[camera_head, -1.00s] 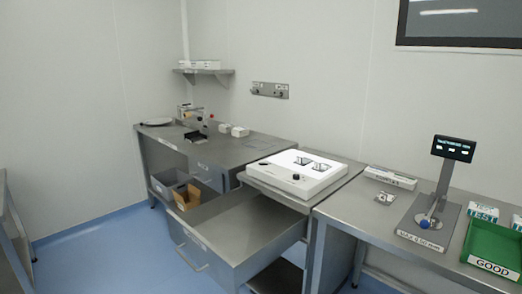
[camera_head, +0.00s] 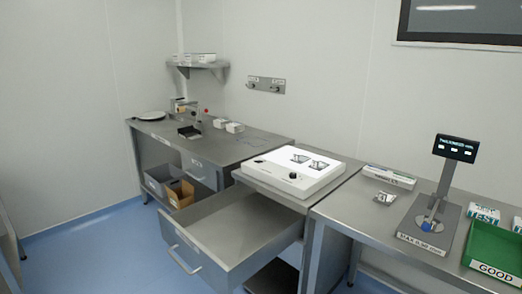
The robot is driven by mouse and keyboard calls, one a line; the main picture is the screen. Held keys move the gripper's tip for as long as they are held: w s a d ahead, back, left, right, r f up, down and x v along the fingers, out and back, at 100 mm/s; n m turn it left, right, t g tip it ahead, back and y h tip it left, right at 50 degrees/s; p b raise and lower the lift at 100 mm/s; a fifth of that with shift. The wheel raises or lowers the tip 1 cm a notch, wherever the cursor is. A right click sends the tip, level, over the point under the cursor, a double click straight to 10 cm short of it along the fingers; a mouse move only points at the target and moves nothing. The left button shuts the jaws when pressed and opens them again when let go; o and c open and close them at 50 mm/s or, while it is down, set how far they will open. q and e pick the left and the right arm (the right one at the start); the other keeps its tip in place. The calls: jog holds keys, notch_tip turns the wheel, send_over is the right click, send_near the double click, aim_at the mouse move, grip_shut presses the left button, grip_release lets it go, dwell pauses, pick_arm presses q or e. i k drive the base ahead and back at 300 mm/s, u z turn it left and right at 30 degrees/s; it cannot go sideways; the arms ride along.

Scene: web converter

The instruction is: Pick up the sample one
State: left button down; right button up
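No label reading "sample one" can be made out. A small silvery flat packet (camera_head: 384,198) lies on the right-hand metal table, left of the gauge. I cannot tell which of these is the sample. Neither of my grippers is in view.
An open, empty-looking metal drawer (camera_head: 225,236) juts out below the white device. A thickness gauge with a display (camera_head: 455,148) stands on the right table, beside a green tray marked GOOD (camera_head: 492,249). A shelf (camera_head: 198,65) hangs at the back left. Blue floor (camera_head: 95,240) is clear at left.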

aim_at(301, 156)
jog(key=u, duration=1.8)
jog(key=k, duration=0.1)
jog(key=u, duration=4.75)
jog(key=k, duration=0.9)
jog(key=z, duration=5.9)
